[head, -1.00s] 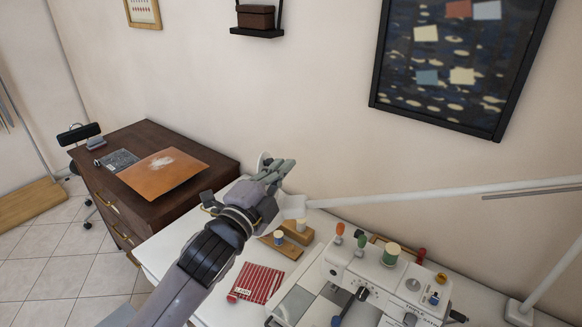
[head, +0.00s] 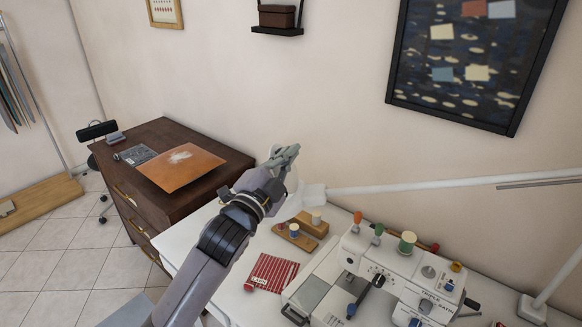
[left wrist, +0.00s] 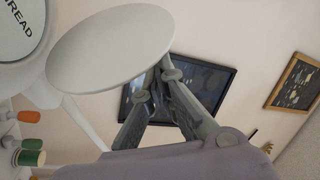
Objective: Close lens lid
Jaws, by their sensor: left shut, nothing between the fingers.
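The lens lid, a pale round disc (left wrist: 110,45), stands raised and tilted in the left wrist view. Beside it at the left edge is a round lens face (left wrist: 18,28) in a white lamp head, with letters ending in "READ". My left gripper (left wrist: 167,72) is shut and empty, its fingertips at the lid's right edge. I cannot tell whether they touch it. In the head view my left gripper (head: 290,152) is raised above the table's back edge and hides most of the lid and lamp head. My right gripper is not in view.
The white lamp arm (head: 430,187) runs rightward along the wall. Below stand a white sewing machine (head: 400,275), thread spools on a wooden stand (head: 295,236) and a red striped packet (head: 272,272). A dark wooden cabinet (head: 200,205) stands at left.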

